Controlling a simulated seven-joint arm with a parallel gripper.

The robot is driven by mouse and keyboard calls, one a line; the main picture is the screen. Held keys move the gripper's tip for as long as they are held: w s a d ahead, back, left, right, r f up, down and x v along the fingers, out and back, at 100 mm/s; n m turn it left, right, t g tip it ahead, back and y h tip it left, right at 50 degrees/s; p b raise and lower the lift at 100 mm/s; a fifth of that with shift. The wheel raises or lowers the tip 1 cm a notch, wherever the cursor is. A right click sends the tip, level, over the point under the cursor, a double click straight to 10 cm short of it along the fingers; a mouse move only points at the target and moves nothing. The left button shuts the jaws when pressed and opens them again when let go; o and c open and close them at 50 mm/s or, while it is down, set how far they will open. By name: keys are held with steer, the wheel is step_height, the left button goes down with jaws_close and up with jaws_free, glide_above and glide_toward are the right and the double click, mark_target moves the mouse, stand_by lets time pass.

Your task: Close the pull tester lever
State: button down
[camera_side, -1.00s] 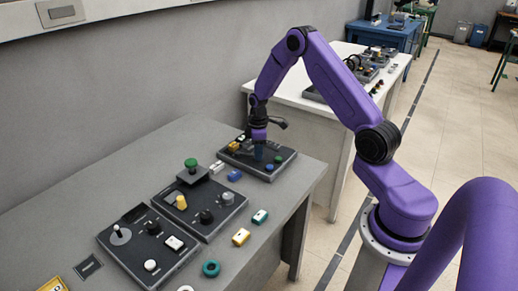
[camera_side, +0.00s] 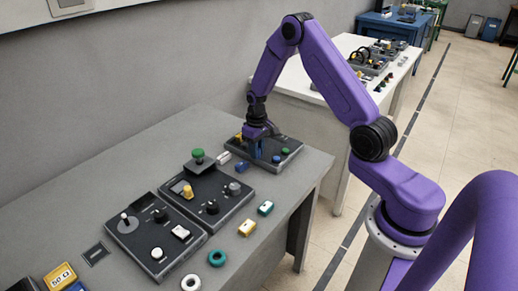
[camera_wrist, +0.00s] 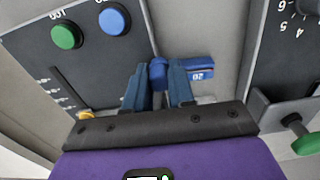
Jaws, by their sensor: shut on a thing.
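My gripper (camera_wrist: 160,85) is in the middle of the wrist view, its two blue fingers on either side of a blue knob (camera_wrist: 158,72) with a thin stem, which appears to be the pull tester lever. The fingers are shut on it. In the side view my gripper (camera_side: 264,155) is low over the far dark panel (camera_side: 291,144), and its fingers hide the lever. That panel, also in the wrist view (camera_wrist: 85,65), carries a green button (camera_wrist: 66,35) and a blue button (camera_wrist: 114,18).
A blue block (camera_wrist: 195,70) marked 20 lies just right of the fingers. A white block (camera_side: 223,158) lies nearby. A panel (camera_side: 220,205) with a green-topped post (camera_side: 198,154) stands closer to the side camera. Several coloured parts line the table front.

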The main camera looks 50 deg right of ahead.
steer(key=shift+w+a, duration=0.1)
steer(key=shift+a, duration=0.05)
stand_by(0.3)
steer(key=c, duration=1)
jaws_free()
steer(key=shift+o, duration=0.2)
step_height(320, 180, up, 18)
steer(key=shift+f, duration=0.25)
